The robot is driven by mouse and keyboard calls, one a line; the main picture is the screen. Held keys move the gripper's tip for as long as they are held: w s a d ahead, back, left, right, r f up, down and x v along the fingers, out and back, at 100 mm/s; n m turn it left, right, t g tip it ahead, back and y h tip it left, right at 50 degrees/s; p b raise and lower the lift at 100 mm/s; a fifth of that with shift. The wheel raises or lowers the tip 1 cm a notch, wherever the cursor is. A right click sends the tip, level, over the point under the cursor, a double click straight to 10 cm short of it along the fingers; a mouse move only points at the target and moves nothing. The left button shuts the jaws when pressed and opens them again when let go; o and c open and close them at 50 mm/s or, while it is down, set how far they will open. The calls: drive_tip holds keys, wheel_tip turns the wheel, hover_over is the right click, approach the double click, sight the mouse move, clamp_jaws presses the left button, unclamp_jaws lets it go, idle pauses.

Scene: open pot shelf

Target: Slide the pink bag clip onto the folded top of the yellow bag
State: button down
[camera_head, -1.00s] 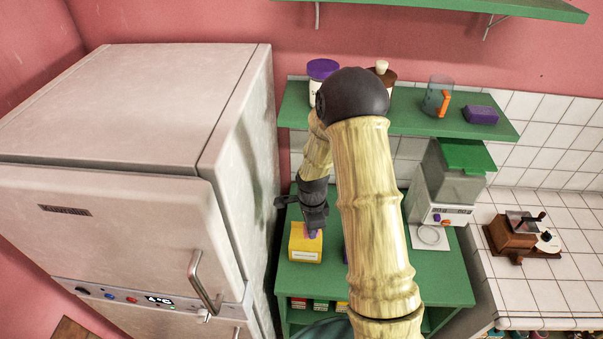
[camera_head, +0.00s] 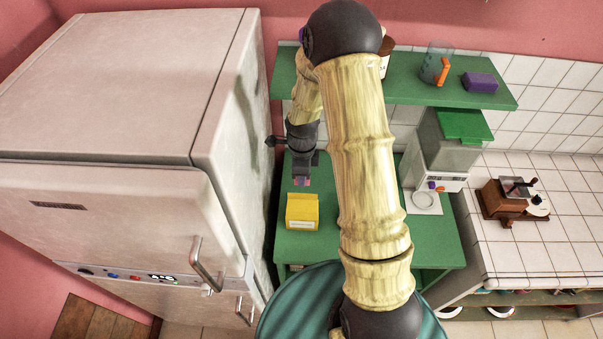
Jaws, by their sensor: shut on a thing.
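The yellow bag (camera_head: 302,212) stands on the green shelf, left of my arm, with its top in clear view. My gripper (camera_head: 302,181) is just above and beyond the bag in the picture, pointing down. It is shut on the pink bag clip (camera_head: 301,183), of which only small pink bits show at the fingertips. A narrow strip of green shows between the clip and the bag's top, so they look apart. The exact height of the clip over the shelf cannot be told.
The fridge (camera_head: 120,100) stands close on the left. A scale or grinder (camera_head: 450,145) stands on the shelf (camera_head: 430,245) to the right. An upper green shelf (camera_head: 410,75) holds a jug (camera_head: 436,64) and a purple box (camera_head: 480,82). My upper arm hides the shelf's middle.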

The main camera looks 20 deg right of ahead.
drive_tip(key=shift+s+d+f, duration=0.15)
drive_tip(key=shift+d+f, duration=0.1)
drive_tip(key=shift+f, duration=0.2)
drive_tip(key=shift+a+f+b, duration=0.25)
drive_tip(key=shift+f+b, duration=0.55)
drive_tip(key=shift+f, duration=0.05)
drive_tip(key=shift+s+d+f+b, duration=0.1)
drive_tip(key=shift+f+b, duration=0.25)
drive_tip(key=shift+f, duration=0.25)
drive_tip(key=shift+f+b, duration=0.95)
drive_tip(key=shift+f, duration=0.2)
drive_tip(key=shift+f+b, duration=0.7)
drive_tip(key=shift+f, duration=0.15)
drive_tip(key=c, duration=1.2)
unclamp_jaws()
